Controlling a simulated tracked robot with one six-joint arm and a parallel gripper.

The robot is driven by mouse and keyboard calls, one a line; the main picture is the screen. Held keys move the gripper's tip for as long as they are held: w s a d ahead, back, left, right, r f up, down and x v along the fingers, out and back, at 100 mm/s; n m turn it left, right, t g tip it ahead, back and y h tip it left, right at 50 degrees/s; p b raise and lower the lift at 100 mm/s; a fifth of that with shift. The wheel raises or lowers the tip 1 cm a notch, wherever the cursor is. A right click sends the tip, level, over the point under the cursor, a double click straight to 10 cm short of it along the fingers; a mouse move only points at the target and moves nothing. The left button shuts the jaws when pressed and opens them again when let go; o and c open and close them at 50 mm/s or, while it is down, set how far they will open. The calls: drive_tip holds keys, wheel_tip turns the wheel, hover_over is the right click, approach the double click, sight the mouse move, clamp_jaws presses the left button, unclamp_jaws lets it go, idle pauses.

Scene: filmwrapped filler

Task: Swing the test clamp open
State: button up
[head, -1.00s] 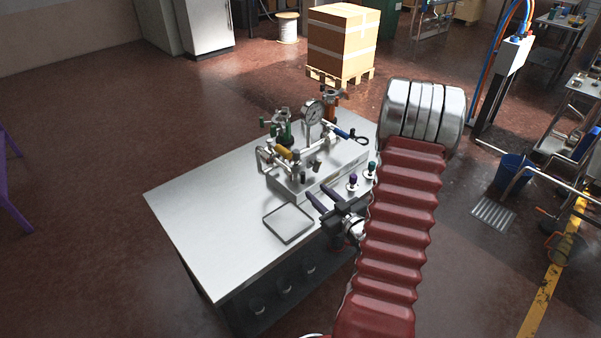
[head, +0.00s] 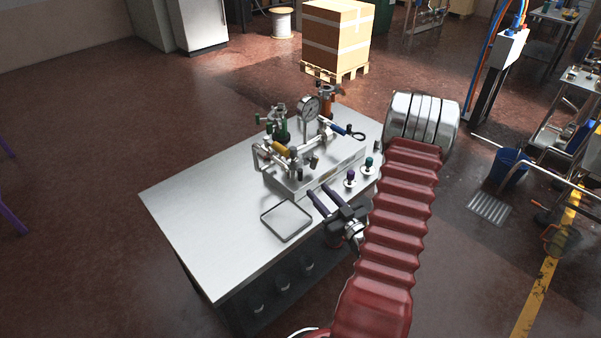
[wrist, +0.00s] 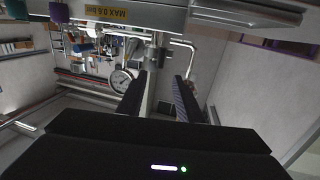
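A test rig on a metal block (head: 318,176) stands on the steel bench (head: 200,207). It carries a round gauge (head: 308,108), a yellow handle (head: 281,149), a blue handle (head: 334,127), and green and orange fittings. I cannot tell for sure which part is the test clamp. My gripper (head: 319,197) is in front of the block, beside the shallow tray, with its two dark fingers apart and nothing between them. In the wrist view the spread fingers (wrist: 158,88) point towards the rig's pipes, with the gauge (wrist: 122,79) just left of them.
A shallow square tray (head: 286,221) lies on the bench near my gripper. Small purple-topped (head: 350,178) and teal-topped (head: 368,166) pieces stand right of the block. The bench's left half is clear. A carton (head: 336,38) on a pallet stands behind.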

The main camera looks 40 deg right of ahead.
sight(302, 173)
drive_tip(key=w, duration=0.4)
drive_tip(key=w+d, duration=0.1)
drive_tip(key=w, duration=0.3)
drive_tip(key=w+d, duration=0.1)
drive_tip(key=w, duration=0.3)
drive_tip(key=shift+c, duration=0.6)
clamp_jaws()
